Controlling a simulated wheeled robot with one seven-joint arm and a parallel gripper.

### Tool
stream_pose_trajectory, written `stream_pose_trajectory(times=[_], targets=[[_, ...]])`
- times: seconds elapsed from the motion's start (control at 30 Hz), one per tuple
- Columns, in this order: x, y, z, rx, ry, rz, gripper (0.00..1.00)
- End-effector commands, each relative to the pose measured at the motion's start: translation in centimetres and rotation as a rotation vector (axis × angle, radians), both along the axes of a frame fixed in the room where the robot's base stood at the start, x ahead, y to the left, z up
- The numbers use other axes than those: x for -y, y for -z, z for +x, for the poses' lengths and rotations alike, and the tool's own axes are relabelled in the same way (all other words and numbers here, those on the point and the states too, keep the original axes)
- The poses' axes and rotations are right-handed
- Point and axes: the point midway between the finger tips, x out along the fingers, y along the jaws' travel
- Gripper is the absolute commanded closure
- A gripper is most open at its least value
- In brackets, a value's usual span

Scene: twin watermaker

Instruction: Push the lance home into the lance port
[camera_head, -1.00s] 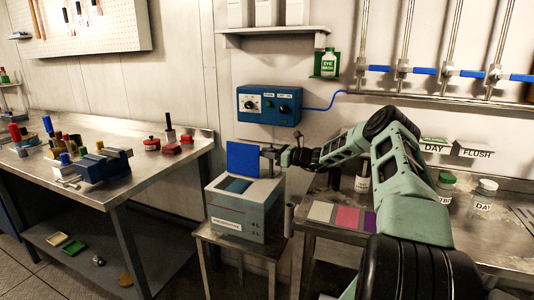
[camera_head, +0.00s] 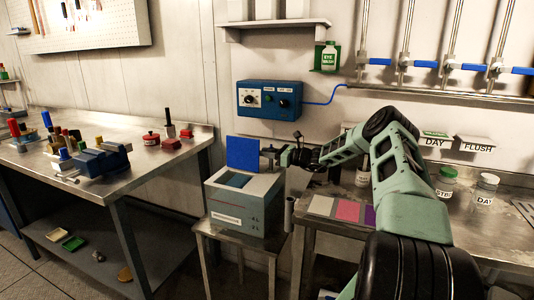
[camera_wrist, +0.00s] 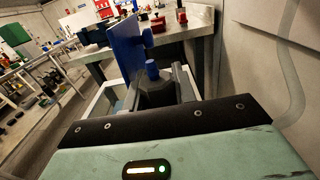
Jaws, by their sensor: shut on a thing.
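The grey box-shaped unit (camera_head: 238,215) stands on a small metal stand, with its blue lid (camera_head: 242,153) upright. My gripper (camera_head: 270,153) is above the unit's right rear part, beside the lid. In the wrist view my gripper (camera_wrist: 158,85) is shut on a dark piece with a round blue cap (camera_wrist: 152,69). I take this piece for the lance. Its lower end is hidden by the jaws and wrist. The blue lid (camera_wrist: 127,46) stands just beyond it. The lance port is not visible, so I cannot tell how deep the lance sits.
A workbench (camera_head: 120,185) with a blue vise (camera_head: 103,160) and loose parts stands at left. A blue control box (camera_head: 270,101) hangs on the wall behind. A second bench at right holds jars (camera_head: 485,190) and coloured squares (camera_head: 347,210).

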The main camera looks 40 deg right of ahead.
Motion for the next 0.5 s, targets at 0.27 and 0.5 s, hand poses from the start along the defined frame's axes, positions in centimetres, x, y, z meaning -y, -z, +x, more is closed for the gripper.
stream_pose_trajectory(times=[0.27,0.5], targets=[[0.1,0.9,-0.1,-0.002,0.002,0.001,0.89],[0.1,1.8,-0.2,-0.006,0.003,0.004,0.89]])
